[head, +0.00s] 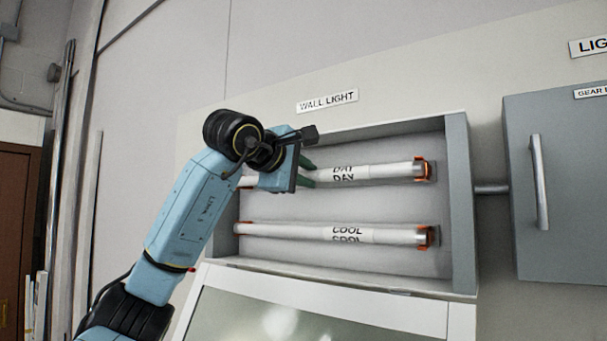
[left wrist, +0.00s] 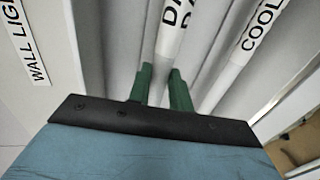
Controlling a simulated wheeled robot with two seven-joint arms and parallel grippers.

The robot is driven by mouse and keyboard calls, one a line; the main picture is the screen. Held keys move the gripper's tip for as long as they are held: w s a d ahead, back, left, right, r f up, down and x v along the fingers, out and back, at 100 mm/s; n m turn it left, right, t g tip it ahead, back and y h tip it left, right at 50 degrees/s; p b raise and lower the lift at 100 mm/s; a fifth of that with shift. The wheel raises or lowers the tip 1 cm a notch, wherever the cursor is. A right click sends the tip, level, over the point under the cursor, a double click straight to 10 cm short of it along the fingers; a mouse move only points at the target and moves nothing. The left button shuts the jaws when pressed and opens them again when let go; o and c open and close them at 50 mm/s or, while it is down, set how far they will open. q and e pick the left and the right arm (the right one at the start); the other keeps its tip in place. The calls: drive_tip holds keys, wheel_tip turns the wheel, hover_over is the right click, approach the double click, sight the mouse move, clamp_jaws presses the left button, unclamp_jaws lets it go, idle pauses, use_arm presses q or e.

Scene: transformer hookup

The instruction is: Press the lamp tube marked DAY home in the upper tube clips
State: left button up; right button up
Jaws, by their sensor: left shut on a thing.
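The white lamp tube marked DAY (head: 385,172) lies across the upper part of the open wall light box. Its right end is at the orange upper right clip (head: 428,170); how deep it sits cannot be told. Its left end is mostly hidden behind my left gripper (head: 309,173). That gripper's green fingers are shut on the tube, left of the DAY marking. In the left wrist view, the fingers (left wrist: 161,85) lie on either side of the DAY tube (left wrist: 172,38). My right gripper is not in view.
A tube marked COOL (head: 300,232) lies below, between orange lower clips (head: 427,237); it also shows in the left wrist view (left wrist: 248,48). The box has a grey raised frame (head: 461,200). A grey cabinet with a handle (head: 539,182) stands to the right.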

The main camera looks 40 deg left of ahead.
use_arm(q)
drive_tip(key=shift+w, duration=0.5)
drive_tip(key=shift+r, duration=0.1)
drive_tip(key=o, duration=1)
drive_tip(key=shift+w, duration=0.15)
drive_tip(key=v, duration=0.3)
drive_tip(key=f+b+v, duration=0.1)
drive_tip(key=v, duration=0.1)
drive_tip(key=shift+s, duration=0.2)
